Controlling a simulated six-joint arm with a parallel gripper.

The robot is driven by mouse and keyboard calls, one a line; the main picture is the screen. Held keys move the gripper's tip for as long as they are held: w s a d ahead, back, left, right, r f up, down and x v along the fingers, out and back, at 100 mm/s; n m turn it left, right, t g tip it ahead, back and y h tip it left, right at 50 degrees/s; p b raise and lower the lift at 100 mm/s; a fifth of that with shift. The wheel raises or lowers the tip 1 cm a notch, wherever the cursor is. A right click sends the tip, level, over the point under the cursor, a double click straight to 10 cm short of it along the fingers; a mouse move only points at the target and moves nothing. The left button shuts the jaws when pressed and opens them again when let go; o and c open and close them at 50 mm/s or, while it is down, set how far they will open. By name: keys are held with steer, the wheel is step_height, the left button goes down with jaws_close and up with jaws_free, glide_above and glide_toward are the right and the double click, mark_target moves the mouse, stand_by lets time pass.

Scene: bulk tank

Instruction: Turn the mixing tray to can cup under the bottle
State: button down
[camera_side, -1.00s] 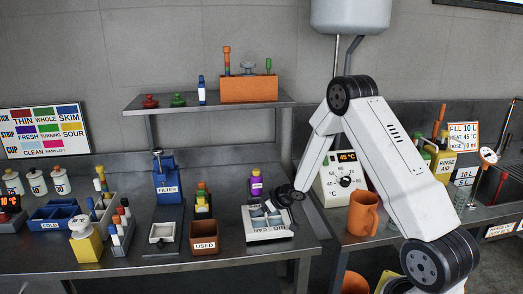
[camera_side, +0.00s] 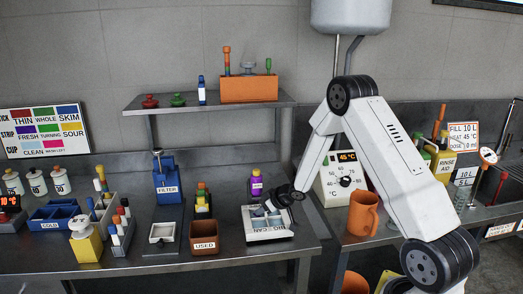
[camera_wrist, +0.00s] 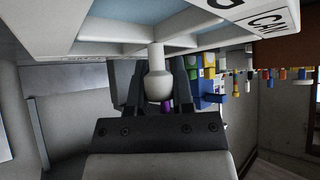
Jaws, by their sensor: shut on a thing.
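The mixing tray (camera_side: 270,236) is a white tray with compartments and black-lettered labels on its front, standing near the right end of the left bench. In the wrist view its wall and blue-grey compartments (camera_wrist: 92,32) fill the top, with a CAN label at the right. The purple bottle (camera_side: 256,187) stands just behind the tray. My gripper (camera_side: 288,195) is at the tray's right back side. In the wrist view my gripper (camera_wrist: 158,80) is shut on the tray's white knob (camera_wrist: 158,87). Which compartment lies under the bottle cannot be told.
A brown USED bin (camera_side: 204,246) and a small white dish (camera_side: 162,232) stand left of the tray. An orange jug (camera_side: 362,214) and a heater with a dial (camera_side: 341,181) stand to the right. The shelf (camera_side: 205,103) hangs above the bench.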

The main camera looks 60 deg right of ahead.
steer(key=shift+d+m+h, duration=0.2)
steer(key=shift+m+h, duration=1)
steer(key=shift+m, duration=0.3)
stand_by(0.4)
steer(key=shift+c, duration=2.4)
jaws_free()
steer(key=shift+s+r, duration=0.15)
steer(key=v, duration=0.7)
steer(key=shift+r, duration=0.25)
steer(key=shift+s+a, duration=0.1)
